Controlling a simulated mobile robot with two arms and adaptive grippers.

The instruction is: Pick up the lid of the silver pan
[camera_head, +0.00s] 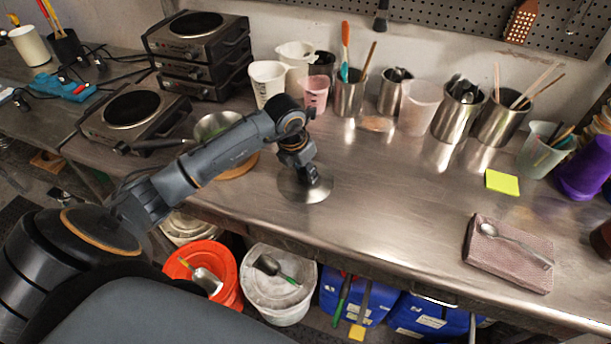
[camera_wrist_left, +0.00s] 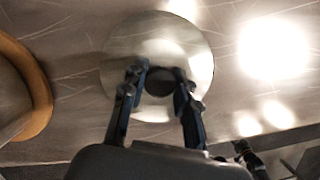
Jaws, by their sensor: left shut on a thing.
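The silver lid (camera_head: 303,188) is a round shiny disc on or just above the metal bench. It also shows in the left wrist view (camera_wrist_left: 196,52), with a dark knob (camera_wrist_left: 159,82) at its middle. My left gripper (camera_head: 312,174) is over the lid, its fingers (camera_wrist_left: 160,80) shut on the knob from both sides. I cannot tell whether the lid is clear of the bench. The silver pan (camera_head: 209,124), with a dark handle, stands left of the lid, uncovered and partly hidden by my arm. My right gripper is not in view.
A round wooden board (camera_head: 240,166) lies by the pan; its edge shows in the left wrist view (camera_wrist_left: 38,85). Cups and steel tool pots (camera_head: 460,115) line the back wall. A spoon on a folded cloth (camera_head: 500,268) lies right. Buckets (camera_head: 285,290) stand below.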

